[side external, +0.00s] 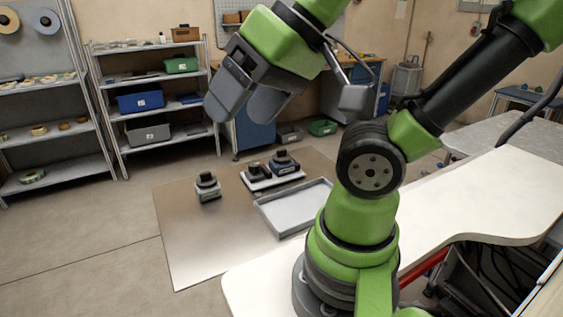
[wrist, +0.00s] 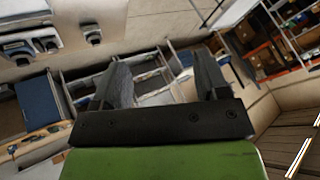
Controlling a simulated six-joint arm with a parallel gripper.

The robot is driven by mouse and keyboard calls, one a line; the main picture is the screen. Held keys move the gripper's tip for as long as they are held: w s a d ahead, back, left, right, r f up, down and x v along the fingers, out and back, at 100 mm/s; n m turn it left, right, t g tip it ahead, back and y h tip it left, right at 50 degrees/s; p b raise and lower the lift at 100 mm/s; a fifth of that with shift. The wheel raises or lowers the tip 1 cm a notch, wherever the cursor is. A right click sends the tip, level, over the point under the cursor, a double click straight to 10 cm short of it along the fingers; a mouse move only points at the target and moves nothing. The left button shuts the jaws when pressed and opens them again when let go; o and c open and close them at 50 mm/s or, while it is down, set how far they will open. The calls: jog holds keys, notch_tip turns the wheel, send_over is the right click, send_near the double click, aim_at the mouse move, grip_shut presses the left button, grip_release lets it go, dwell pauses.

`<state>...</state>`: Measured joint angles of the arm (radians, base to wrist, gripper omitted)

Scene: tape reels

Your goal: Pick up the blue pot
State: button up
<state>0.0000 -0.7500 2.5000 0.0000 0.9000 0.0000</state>
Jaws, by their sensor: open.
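A small dark blue-grey pot-like object (side external: 285,166) sits on a white plate (side external: 262,184) on the metal table; it is the bluest of the small objects, but I cannot tell for certain that it is the blue pot. A darker object (side external: 259,172) shares the plate to its left. My gripper (side external: 237,113) is open and empty, high above and to the left of the plate in the side view. In the wrist view my open jaws (wrist: 165,85) have nothing between them, and a bluish object (wrist: 17,49) shows at the upper left edge.
A third small grey object (side external: 207,188) stands apart on the metal table (side external: 190,240). An empty grey tray (side external: 294,207) lies in front of the plate. Shelves with bins (side external: 140,101) stand behind. The table's left front is clear.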

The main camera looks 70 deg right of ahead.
jog(key=o, duration=0.4)
jog(key=w+d+m+g+h, duration=0.2)
jog(key=w+d+m, duration=0.5)
jog(key=w+d, duration=0.1)
jog(key=m+g+h, duration=0.1)
jog(key=m+g, duration=0.5)
jog(key=m, duration=1)
send_over(283, 156)
jog(key=w, duration=0.2)
notch_tip(283, 156, down, 19)
jog(key=shift+s+r, duration=0.1)
jog(key=f, duration=0.3)
jog(key=shift+s+d+f+g, duration=0.25)
jog(key=shift+s+f+g, duration=0.05)
jog(key=shift+s+d+f, duration=0.1)
jog(key=shift+s+f, duration=0.15)
jog(key=shift+f, duration=1.3)
jog(key=shift+s+f, duration=0.2)
jog(key=shift+f, duration=1.35)
